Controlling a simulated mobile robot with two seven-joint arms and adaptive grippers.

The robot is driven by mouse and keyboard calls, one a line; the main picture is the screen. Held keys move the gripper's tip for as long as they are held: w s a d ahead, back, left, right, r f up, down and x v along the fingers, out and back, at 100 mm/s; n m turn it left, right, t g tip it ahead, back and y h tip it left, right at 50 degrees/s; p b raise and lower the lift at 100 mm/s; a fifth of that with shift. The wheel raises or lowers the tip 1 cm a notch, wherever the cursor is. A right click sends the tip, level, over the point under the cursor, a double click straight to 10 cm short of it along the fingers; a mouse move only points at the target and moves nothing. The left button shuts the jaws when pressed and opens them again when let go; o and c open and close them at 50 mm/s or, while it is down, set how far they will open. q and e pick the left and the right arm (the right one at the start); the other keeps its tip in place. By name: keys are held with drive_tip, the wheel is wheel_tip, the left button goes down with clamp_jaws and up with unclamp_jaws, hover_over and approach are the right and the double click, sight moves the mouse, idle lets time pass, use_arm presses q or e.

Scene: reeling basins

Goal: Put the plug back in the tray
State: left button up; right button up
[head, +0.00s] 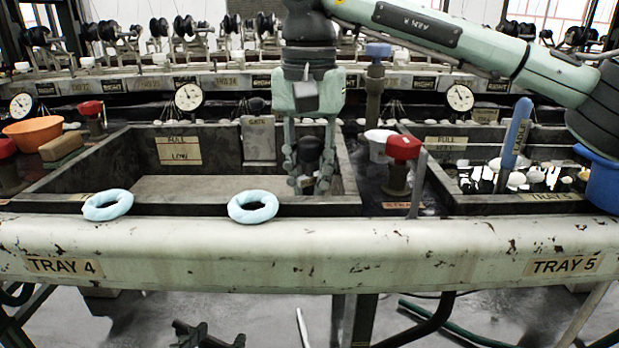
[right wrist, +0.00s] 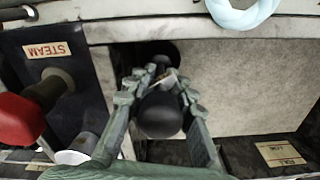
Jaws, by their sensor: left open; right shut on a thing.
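The plug (head: 309,150) has a black rounded knob. My right gripper (head: 310,184) is shut on it, pointing down inside the right end of tray 4 (head: 230,188). In the right wrist view the knob (right wrist: 160,114) sits between the fingers (right wrist: 160,92), near the tray's corner, with the pale tray floor (right wrist: 245,75) beside it. The plug's lower end is hidden, so I cannot tell whether it touches the floor or a drain hole. My left gripper (head: 207,333) is low at the bottom edge, below the front beam, open and empty.
Two pale blue rings (head: 108,205) (head: 253,207) lie on the front rim. A grey gate plate (head: 258,139) stands at tray 4's back wall. Right of the tray are a red-topped valve (head: 403,148) and a white cup (head: 379,145). Tray 5 (head: 545,198) holds several white cocoons.

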drive_tip(key=shift+f+b, duration=0.35)
drive_tip(key=shift+f, duration=0.35)
drive_tip(key=o, duration=1.1)
drive_tip(key=shift+r, duration=0.1)
wheel_tip(320, 180, up, 12)
idle(0.6)
